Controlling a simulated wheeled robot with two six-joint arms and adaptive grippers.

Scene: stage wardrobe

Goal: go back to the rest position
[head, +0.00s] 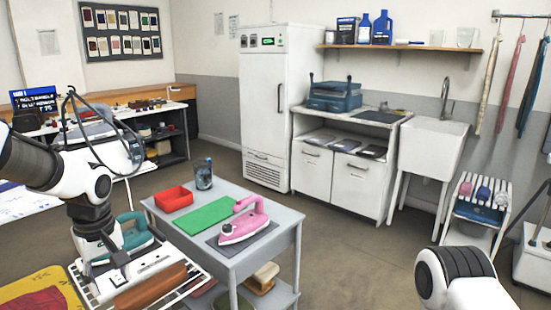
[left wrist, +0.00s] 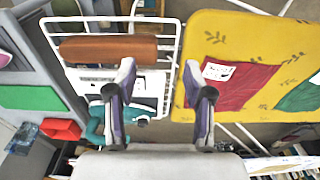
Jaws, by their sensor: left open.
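My left gripper (head: 104,262) hangs over the white wire rack (head: 196,283) at the lower left of the head view. In the left wrist view its two fingers (left wrist: 160,70) stand well apart with nothing between them. The rack (left wrist: 176,50) lies below them, carrying a brown roll (left wrist: 108,49). A teal iron (left wrist: 96,122) shows beside and partly behind the left finger; it also shows in the head view (head: 138,234). Of my right arm only a white and black link (head: 462,280) shows at the lower right; its gripper is out of view.
A grey trolley (head: 286,238) bears a pink iron (head: 243,224), a green mat (head: 203,215), a red tray (head: 174,199) and a dark cup (head: 204,175). A yellow padded board (left wrist: 240,35) with red cloth (left wrist: 228,90) lies beside the rack. Floor right of the trolley is clear.

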